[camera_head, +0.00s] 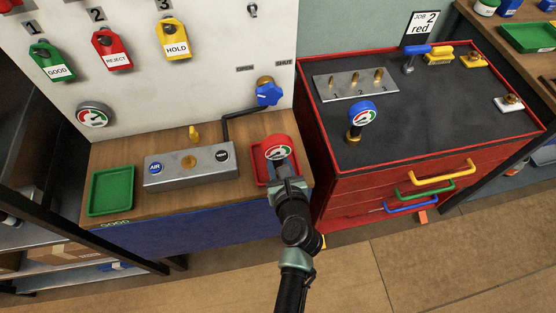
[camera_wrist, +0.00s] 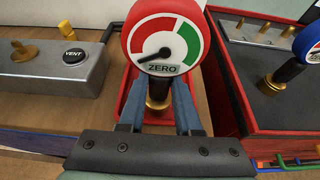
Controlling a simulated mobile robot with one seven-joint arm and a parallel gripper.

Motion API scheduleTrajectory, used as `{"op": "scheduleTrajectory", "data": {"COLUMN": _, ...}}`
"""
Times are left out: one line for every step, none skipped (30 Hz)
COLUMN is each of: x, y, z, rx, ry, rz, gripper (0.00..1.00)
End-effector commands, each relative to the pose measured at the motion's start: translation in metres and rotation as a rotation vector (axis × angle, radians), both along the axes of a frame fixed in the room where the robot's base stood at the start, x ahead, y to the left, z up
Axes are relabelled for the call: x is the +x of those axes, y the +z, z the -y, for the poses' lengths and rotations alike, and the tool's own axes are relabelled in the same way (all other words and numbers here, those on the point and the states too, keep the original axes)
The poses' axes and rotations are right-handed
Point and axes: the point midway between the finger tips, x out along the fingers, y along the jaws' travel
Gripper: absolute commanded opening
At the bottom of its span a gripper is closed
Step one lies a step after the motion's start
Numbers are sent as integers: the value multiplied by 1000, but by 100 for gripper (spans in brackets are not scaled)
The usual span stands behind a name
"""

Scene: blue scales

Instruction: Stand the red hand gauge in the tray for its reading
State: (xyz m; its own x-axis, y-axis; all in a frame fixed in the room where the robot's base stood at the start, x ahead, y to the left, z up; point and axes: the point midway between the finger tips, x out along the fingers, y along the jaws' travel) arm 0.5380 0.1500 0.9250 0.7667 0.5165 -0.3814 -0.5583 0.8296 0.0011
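The red hand gauge (camera_head: 276,149) is at the red tray (camera_head: 258,171) on the right end of the wooden bench. Its dial, marked ZERO, faces my wrist camera (camera_wrist: 165,35) and its needle points to the lower left. My gripper (camera_wrist: 158,88) is shut on the gauge below the dial, one finger on each side of its stem. The gauge looks upright, with its brass end (camera_wrist: 158,103) down between the fingers. The red tray wall shows behind it in the wrist view (camera_wrist: 216,101). Whether the brass end touches the tray floor is hidden.
A grey block (camera_head: 190,167) with AIR and VENT buttons stands left of the tray. A green tray (camera_head: 111,190) is farther left. A blue-handled valve (camera_head: 268,94) is on the panel behind. A blue gauge (camera_head: 362,114) stands on the red cabinet (camera_head: 420,125) to the right.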

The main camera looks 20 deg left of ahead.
Motion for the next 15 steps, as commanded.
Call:
{"op": "scheduleTrajectory", "data": {"x": 0, "y": 0, "z": 0, "rx": -1, "ry": 0, "rz": -1, "gripper": 41}}
{"op": "scheduleTrajectory", "data": {"x": 0, "y": 0, "z": 0, "rx": -1, "ry": 0, "rz": -1, "gripper": 47}}
{"op": "scheduleTrajectory", "data": {"x": 0, "y": 0, "z": 0, "rx": -1, "ry": 0, "rz": -1, "gripper": 54}}
{"op": "scheduleTrajectory", "data": {"x": 0, "y": 0, "z": 0, "rx": -1, "ry": 0, "rz": -1, "gripper": 59}}
{"op": "scheduleTrajectory", "data": {"x": 0, "y": 0, "z": 0, "rx": -1, "ry": 0, "rz": -1, "gripper": 62}}
{"op": "scheduleTrajectory", "data": {"x": 0, "y": 0, "z": 0, "rx": -1, "ry": 0, "rz": -1, "gripper": 62}}
{"op": "scheduleTrajectory", "data": {"x": 0, "y": 0, "z": 0, "rx": -1, "ry": 0, "rz": -1, "gripper": 62}}
{"op": "scheduleTrajectory", "data": {"x": 0, "y": 0, "z": 0, "rx": -1, "ry": 0, "rz": -2, "gripper": 62}}
{"op": "scheduleTrajectory", "data": {"x": 0, "y": 0, "z": 0, "rx": -2, "ry": 0, "rz": -1, "gripper": 62}}
{"op": "scheduleTrajectory", "data": {"x": 0, "y": 0, "z": 0, "rx": -2, "ry": 0, "rz": -1, "gripper": 62}}
{"op": "scheduleTrajectory", "data": {"x": 0, "y": 0, "z": 0, "rx": -2, "ry": 0, "rz": -1, "gripper": 62}}
{"op": "scheduleTrajectory", "data": {"x": 0, "y": 0, "z": 0, "rx": -2, "ry": 0, "rz": -1, "gripper": 62}}
{"op": "scheduleTrajectory", "data": {"x": 0, "y": 0, "z": 0, "rx": -1, "ry": 0, "rz": 0, "gripper": 62}}
{"op": "scheduleTrajectory", "data": {"x": 0, "y": 2, "z": 0, "rx": -1, "ry": 0, "rz": 0, "gripper": 62}}
{"op": "scheduleTrajectory", "data": {"x": 0, "y": 4, "z": 0, "rx": -2, "ry": 1, "rz": 0, "gripper": 62}}
